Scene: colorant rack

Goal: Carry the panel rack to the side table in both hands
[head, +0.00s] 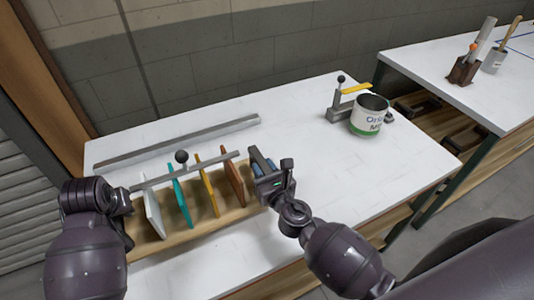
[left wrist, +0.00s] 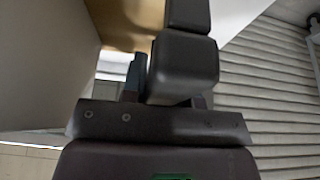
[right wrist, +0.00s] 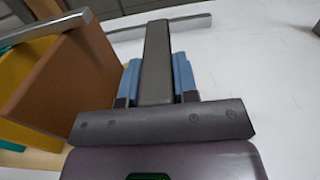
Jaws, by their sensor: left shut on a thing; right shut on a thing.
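The panel rack has a wooden base (head: 208,222) with a white panel (head: 153,212), a teal panel (head: 180,196), a yellow panel (head: 206,186) and a brown panel (head: 233,178) upright in it. A grey bar with a black knob (head: 182,157) runs across the panels' tops. My left gripper (head: 128,208) is shut at the rack's left end; its fingertips are mostly hidden. My right gripper (head: 264,172) is shut at the right end, beside the brown panel, also seen in the right wrist view (right wrist: 75,85). I cannot tell whether the rack touches the white table.
A loose grey rail (head: 180,143) lies behind the rack. A labelled can (head: 369,115) and a clamp-like fixture (head: 340,103) stand at the table's right. A second white table (head: 430,62) stands farther right, across a gap, with holders (head: 464,70) at its back.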

